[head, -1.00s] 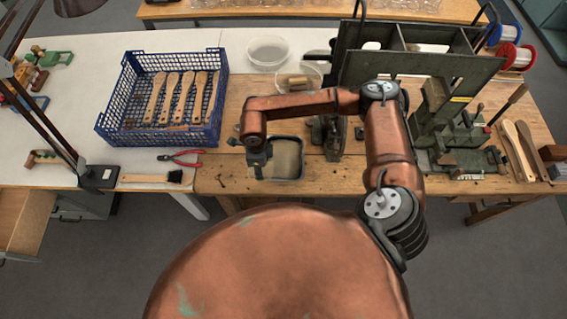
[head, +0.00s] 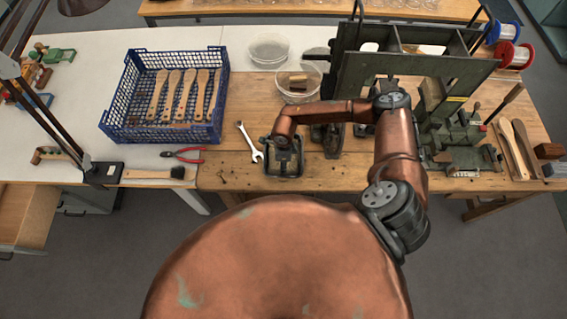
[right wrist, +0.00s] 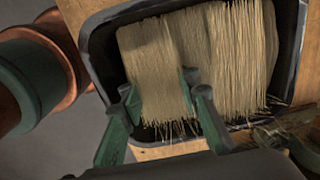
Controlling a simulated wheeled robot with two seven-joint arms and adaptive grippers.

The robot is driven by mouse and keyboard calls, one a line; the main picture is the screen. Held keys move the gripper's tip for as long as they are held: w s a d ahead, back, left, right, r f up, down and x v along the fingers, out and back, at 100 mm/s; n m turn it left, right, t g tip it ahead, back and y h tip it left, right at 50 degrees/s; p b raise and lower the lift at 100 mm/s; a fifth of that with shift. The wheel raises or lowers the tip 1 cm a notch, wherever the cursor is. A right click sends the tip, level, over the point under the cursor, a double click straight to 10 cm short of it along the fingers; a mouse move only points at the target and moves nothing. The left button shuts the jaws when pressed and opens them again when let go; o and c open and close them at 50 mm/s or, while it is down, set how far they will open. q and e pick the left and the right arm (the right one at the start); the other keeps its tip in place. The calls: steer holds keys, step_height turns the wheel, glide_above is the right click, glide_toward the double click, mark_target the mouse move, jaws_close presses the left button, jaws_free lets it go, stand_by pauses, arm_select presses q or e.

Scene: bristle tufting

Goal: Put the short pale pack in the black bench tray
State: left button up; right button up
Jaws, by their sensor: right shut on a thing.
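The black bench tray (head: 270,172) sits near the front edge of the wooden bench, mostly covered by my right arm in the head view. In the right wrist view the tray's dark rim (right wrist: 289,50) surrounds two bristle packs. My right gripper (right wrist: 160,100) has its green fingers on either side of the left, paler pack (right wrist: 152,62) and is shut on it. The held pack is over or inside the tray; I cannot tell whether it touches the floor. A yellower bristle pack (right wrist: 238,60) is in the tray beside it. My left gripper is not in view.
A clear bowl (head: 281,94) with a pale bundle stands behind the tray, another clear bowl (head: 268,47) behind that. A wrench (head: 249,142) lies left of the tray. A blue crate (head: 160,135) of brush handles is further left. The green machine (head: 450,125) stands right.

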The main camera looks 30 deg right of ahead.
steer(key=shift+f, duration=0.2)
steer(key=o, duration=0.9)
steer(key=shift+r, duration=0.65)
step_height(320, 180, up, 11)
steer(key=shift+r+b, duration=0.1)
steer(key=shift+b, duration=0.8)
